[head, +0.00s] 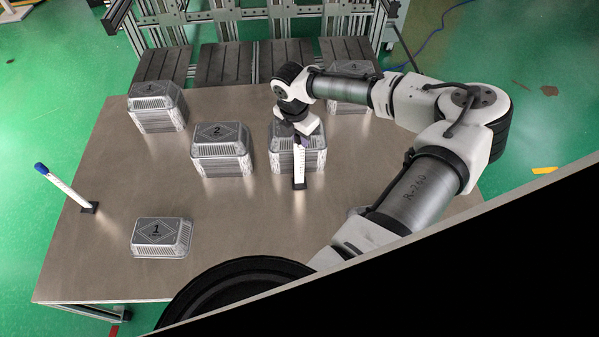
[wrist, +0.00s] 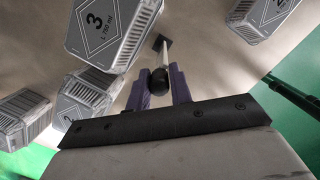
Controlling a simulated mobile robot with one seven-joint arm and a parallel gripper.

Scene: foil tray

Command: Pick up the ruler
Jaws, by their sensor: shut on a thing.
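The ruler (head: 299,170) is a white upright stick with dark marks along it, standing on a small black base in front of a foil tray in the head view. In the wrist view the ruler (wrist: 158,61) is seen from above, with a rounded black top end and its base beyond. My gripper (head: 300,140) is at its upper part, with the purple fingers (wrist: 161,78) on either side, shut on it. The lower end appears to be still at the base; I cannot tell whether it touches.
A similar white stick with a blue top (head: 62,188) leans on a black base at the table's left edge. Foil trays with grey lids stand around: one front left (head: 161,238), one labelled 2 (head: 222,150), one back left (head: 157,107), one behind the ruler (head: 285,160). The front middle table (head: 235,225) is clear.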

